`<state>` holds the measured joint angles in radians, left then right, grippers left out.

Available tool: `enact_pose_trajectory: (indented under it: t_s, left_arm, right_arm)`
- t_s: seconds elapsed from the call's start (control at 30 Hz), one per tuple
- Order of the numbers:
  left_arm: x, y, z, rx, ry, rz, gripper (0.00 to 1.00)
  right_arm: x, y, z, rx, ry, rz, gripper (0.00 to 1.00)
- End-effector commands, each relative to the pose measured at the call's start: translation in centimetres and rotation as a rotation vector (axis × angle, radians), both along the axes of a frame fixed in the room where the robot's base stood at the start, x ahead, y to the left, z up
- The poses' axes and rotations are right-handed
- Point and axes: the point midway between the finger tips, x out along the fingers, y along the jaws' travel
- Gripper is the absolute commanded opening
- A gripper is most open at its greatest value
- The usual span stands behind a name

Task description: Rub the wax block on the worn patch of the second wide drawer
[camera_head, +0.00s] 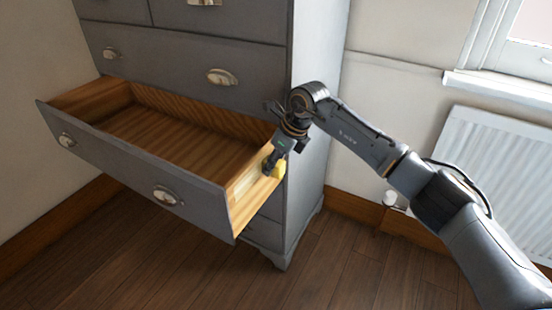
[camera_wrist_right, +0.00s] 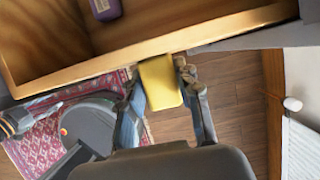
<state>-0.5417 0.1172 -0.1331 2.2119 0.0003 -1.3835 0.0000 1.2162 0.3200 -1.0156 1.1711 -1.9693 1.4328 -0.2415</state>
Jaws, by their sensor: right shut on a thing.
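The second wide drawer (camera_head: 150,160) of the grey chest is pulled out, showing its bare wooden inside. A paler patch (camera_head: 243,190), probably the worn one, shows on the outer face of its right side wall. My right gripper (camera_head: 274,164) is shut on the yellow wax block (camera_head: 280,169) beside that wall, on the chest side of the pale patch. In the wrist view the block (camera_wrist_right: 160,84) sits between both fingers, its far end at the drawer's side edge (camera_wrist_right: 150,49). I cannot tell whether it touches the wood.
A purple bottle (camera_wrist_right: 104,8) lies inside the drawer in the wrist view. The upper wide drawer (camera_head: 170,65) is shut above. A white radiator (camera_head: 495,180) stands under the window at right. A red patterned rug (camera_wrist_right: 45,140) lies near my base; the wooden floor (camera_head: 330,265) in front is clear.

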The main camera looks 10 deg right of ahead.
Motion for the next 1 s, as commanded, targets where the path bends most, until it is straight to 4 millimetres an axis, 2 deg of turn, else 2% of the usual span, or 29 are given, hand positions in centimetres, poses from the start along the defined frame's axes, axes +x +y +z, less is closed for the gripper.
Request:
enact_pose_trajectory:
  t_s: [0.3,0.57,1.0]
  left_arm:
    - [0.3,-0.1,-1.7,-0.001,0.008,0.001,0.4]
    - [0.3,-0.1,-2.2,-0.001,0.009,0.001,0.4]
    - [0.0,-0.1,-4.0,-0.001,0.025,-0.001,0.4]
  right_arm:
    - [-1.7,1.2,0.1,0.001,-0.002,0.003,0.08]
    - [-2.3,1.6,0.1,0.0,-0.001,0.002,0.08]
    - [-4.6,3.4,0.1,0.001,0.0,0.002,0.08]
